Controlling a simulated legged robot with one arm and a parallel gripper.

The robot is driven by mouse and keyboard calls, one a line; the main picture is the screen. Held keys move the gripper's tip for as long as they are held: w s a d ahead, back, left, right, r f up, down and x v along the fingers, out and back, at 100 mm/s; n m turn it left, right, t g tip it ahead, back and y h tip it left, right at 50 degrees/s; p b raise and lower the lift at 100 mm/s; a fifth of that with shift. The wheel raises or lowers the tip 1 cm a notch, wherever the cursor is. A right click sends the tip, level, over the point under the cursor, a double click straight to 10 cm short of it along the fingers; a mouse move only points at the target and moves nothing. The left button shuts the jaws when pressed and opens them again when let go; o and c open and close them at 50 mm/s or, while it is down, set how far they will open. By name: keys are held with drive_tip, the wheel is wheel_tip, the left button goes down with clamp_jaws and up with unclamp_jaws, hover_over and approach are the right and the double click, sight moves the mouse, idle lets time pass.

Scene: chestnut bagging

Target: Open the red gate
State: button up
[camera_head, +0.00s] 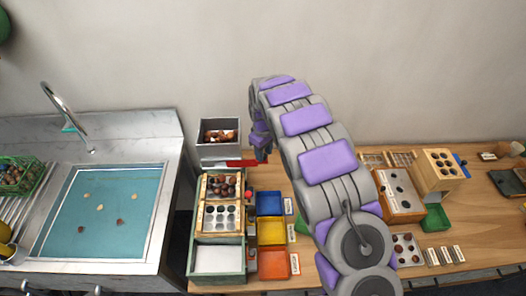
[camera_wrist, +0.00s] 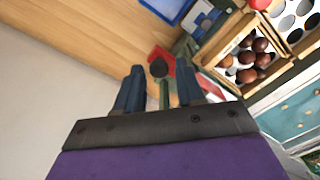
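The red gate (camera_head: 241,163) is a flat red strip at the lower front of a grey hopper (camera_head: 220,152) that holds chestnuts. My gripper (camera_head: 263,153) is at the gate's right end, partly hidden by my own arm. In the wrist view my gripper (camera_wrist: 160,88) has its two blue fingers apart. The red gate (camera_wrist: 187,82) shows beyond them, partly covered by the right finger. A dark round knob (camera_wrist: 159,68) and a greenish post lie in line with the gap between the fingers. I cannot tell whether either finger touches them.
A wooden sorting tray (camera_head: 221,217) with chestnuts stands in front of the hopper. Blue, yellow and red bins (camera_head: 270,203) lie right of it. A sink (camera_head: 98,212) is at the left. Wooden boxes (camera_head: 440,169) stand at the right.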

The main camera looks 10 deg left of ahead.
drive_tip(key=shift+o, duration=0.7)
wheel_tip(320, 180, up, 17)
drive_tip(key=p, duration=0.1)
drive_tip(key=shift+a+r, duration=0.1)
idle(0.6)
